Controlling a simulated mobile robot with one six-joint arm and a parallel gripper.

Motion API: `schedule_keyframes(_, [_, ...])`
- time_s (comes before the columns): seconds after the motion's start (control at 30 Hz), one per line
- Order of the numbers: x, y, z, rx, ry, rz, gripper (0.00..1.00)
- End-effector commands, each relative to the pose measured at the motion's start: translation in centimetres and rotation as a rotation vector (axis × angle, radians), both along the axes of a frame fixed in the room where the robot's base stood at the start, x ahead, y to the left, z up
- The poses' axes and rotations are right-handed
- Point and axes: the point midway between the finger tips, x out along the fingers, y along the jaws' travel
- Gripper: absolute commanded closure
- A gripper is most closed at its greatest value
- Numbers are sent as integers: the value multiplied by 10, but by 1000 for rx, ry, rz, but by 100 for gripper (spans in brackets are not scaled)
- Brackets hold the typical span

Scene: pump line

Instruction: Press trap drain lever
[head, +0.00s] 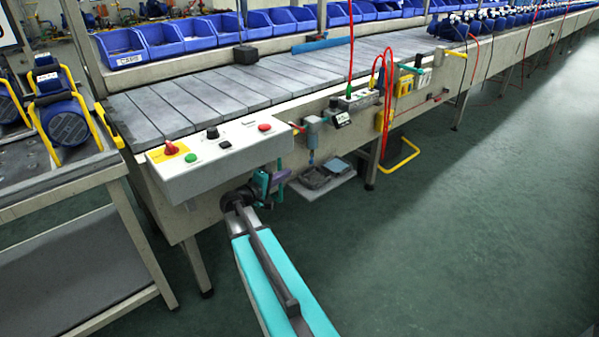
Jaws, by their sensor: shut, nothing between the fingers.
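A grey cylindrical trap unit (313,131) hangs on the front side of the conveyor, right of the control box. A small blue part (311,157) sits below it; I cannot tell for sure whether this is the drain lever. My gripper (284,174) is at the end of my teal arm, below the control box, left of and lower than the trap. It looks shut and empty, apart from the trap. Its fingertips are small and hard to make out.
The control box (195,172) with buttons and a red-yellow switch juts out above my wrist. A low tray (338,181) lies below the trap. Red hoses (388,75) hang to the right. A yellow tube frame (403,163) stands out low. The floor at right is clear.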

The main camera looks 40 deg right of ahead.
Motion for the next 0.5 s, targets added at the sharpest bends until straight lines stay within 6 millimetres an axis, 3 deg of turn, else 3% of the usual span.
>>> schedule_keyframes(0.5, [2, -4, 5, -15, -3, 3, 100])
